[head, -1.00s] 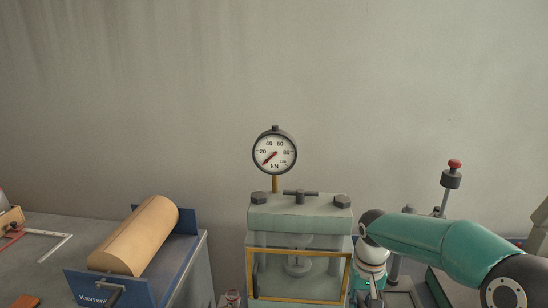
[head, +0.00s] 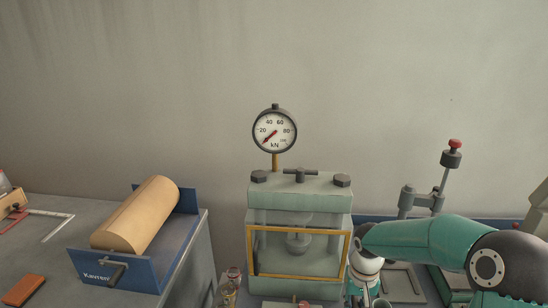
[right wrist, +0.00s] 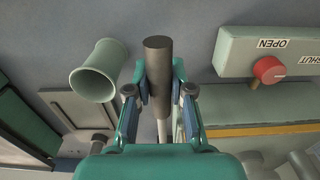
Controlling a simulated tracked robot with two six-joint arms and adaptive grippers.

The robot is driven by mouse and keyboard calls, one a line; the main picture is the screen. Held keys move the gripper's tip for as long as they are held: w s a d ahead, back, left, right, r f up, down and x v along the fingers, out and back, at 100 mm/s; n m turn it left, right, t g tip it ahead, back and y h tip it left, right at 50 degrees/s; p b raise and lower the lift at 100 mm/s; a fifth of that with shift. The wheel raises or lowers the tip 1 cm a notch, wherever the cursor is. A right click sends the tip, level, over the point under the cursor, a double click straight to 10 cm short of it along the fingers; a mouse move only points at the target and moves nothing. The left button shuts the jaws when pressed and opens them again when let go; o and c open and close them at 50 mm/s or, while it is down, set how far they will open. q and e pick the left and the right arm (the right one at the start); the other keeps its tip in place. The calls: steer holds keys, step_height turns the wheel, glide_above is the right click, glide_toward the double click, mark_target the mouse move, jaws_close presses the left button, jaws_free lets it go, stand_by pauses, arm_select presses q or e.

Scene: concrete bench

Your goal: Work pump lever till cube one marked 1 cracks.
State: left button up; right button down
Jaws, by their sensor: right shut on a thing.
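My right gripper (right wrist: 160,92) is shut on the dark cylindrical grip of the pump lever (right wrist: 158,55), and a pale rod shows below the grip. In the head view my right arm comes in from the right and bends down beside the press (head: 300,205); its fingertips are at or below the bottom edge. The press has a yellow-framed guard (head: 349,250) in front of a round platen (head: 298,241). The dial gauge (head: 275,131) above it has its red needle at the low end. I cannot make out the cube marked 1. My left gripper is not in view.
A red knob (right wrist: 268,69) sits on a block labelled OPEN and SHUT. A pale green cup (right wrist: 98,72) stands near the lever. A blue Kavren stand (head: 115,272) holds a tan cylinder (head: 136,215) at left. A red-topped rod device (head: 452,158) stands at right.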

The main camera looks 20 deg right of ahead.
steer(key=shift+a, duration=0.15)
steer(key=r, duration=0.3)
steer(key=w+d+r, duration=0.1)
steer(key=r, duration=0.2)
steer(key=w+r, duration=0.1)
steer(key=r, duration=0.2)
steer(key=shift+w+d+r, duration=0.2)
steer(key=shift+r, duration=0.15)
steer(key=f, duration=0.1)
steer(key=s+f, duration=0.1)
steer(key=f, duration=0.1)
steer(key=a+f, duration=0.1)
steer(key=shift+s+f, duration=0.3)
steer(key=shift+s, duration=0.1)
steer(key=shift+s+a+f, duration=0.1)
steer(key=shift+s+f, duration=0.1)
steer(key=shift+f, duration=1.2)
steer(key=shift+s+a+f, duration=0.1)
steer(key=shift+s+f, duration=0.1)
steer(key=shift+f, duration=1.2)
steer(key=shift+r, duration=0.1)
steer(key=r, duration=0.3)
steer(key=w+d+r, duration=0.1)
steer(key=r, duration=0.2)
steer(key=w+r, duration=0.1)
steer(key=r, duration=0.2)
steer(key=shift+w+d+r, duration=0.15)
steer(key=shift+w, duration=0.05)
